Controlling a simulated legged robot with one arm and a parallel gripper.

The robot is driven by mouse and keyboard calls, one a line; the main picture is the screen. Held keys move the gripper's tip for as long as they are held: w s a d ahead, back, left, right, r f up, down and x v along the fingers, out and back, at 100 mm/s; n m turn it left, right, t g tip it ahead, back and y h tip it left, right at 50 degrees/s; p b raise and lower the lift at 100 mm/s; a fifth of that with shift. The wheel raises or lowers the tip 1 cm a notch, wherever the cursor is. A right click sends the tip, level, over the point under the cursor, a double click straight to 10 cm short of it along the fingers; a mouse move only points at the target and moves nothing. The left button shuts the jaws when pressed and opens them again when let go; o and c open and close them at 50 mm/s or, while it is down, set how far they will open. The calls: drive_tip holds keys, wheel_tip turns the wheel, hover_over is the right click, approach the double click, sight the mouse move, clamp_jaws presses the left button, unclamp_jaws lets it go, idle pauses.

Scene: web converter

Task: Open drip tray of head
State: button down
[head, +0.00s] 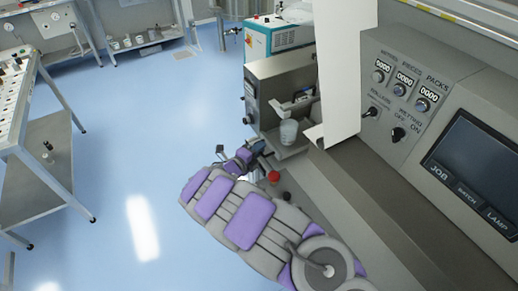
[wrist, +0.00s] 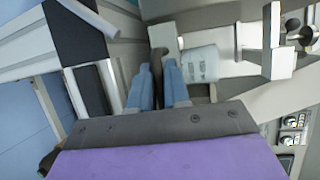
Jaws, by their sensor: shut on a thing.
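The head unit (head: 262,95) is a grey box-like machine with a recessed front. A pale, clear cup (head: 288,132) stands inside it on a flat grey ledge, which looks like the drip tray (head: 286,151). In the wrist view the cup (wrist: 201,64) lies sideways in the picture, just right of the fingers. My gripper (head: 259,149) is at the near left edge of the tray. The exact contact is partly hidden by the fingers.
A red knob (head: 273,176) and a dark knob stand on the machine ledge beside my arm. A control panel (head: 400,90) with counters and a screen (head: 475,160) is at the right. A white web (head: 342,70) hangs beside the unit. Open blue floor lies to the left.

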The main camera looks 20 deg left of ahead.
drive_tip(key=s+a+p, duration=0.5)
drive_tip(key=s+a, duration=0.4)
drive_tip(key=s, duration=0.1)
drive_tip(key=shift+s+f+p, duration=0.2)
drive_tip(key=shift+s+p, duration=0.2)
drive_tip(key=c, duration=1.2)
unclamp_jaws()
drive_tip(key=shift+w, duration=0.1)
drive_tip(key=shift+r, duration=0.1)
drive_tip(key=p+v, duration=0.2)
drive_tip(key=v, duration=1.5)
drive_tip(key=shift+a, duration=0.1)
